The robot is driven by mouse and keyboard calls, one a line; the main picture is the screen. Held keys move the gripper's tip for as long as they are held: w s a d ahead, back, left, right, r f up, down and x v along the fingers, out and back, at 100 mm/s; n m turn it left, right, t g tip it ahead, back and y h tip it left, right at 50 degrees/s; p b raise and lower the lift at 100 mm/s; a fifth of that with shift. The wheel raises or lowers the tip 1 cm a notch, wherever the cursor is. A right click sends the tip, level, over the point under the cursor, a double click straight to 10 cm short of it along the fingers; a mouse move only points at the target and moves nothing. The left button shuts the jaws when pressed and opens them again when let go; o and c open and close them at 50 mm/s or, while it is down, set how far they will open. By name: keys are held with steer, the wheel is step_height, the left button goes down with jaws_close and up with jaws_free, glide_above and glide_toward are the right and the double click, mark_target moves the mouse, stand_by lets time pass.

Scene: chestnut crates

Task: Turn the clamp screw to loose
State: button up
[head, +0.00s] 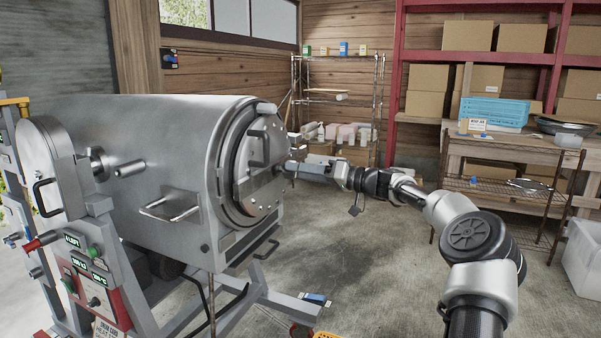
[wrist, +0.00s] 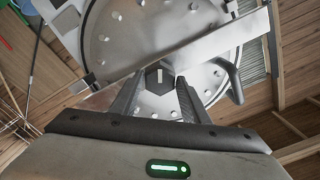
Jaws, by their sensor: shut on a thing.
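The clamp screw (wrist: 159,73) is a dark six-sided knob with a light stripe, at the middle of a flat metal bar (wrist: 213,40) that crosses the round door in the wrist view. My gripper (wrist: 158,82) has one finger on each side of the knob and is shut on it. In the head view my gripper (head: 291,167) reaches from the right to the front of the round steel door (head: 262,178) of the big metal drum (head: 150,150). The screw itself is hidden or too small to make out there.
A dark handle (wrist: 236,82) sticks out at the door's right in the wrist view. A control panel (head: 92,275) stands at the drum's left. A wooden bench (head: 510,147) with a blue crate (head: 494,112) is at the right. The middle floor is mostly clear.

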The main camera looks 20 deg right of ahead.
steer(key=shift+n, duration=0.5)
steer(key=o, duration=1.1)
steer(key=shift+c, duration=0.2)
steer(key=p+v, duration=0.2)
steer(key=v, duration=1.5)
steer(key=shift+s, duration=0.2)
steer(key=shift+r, duration=0.1)
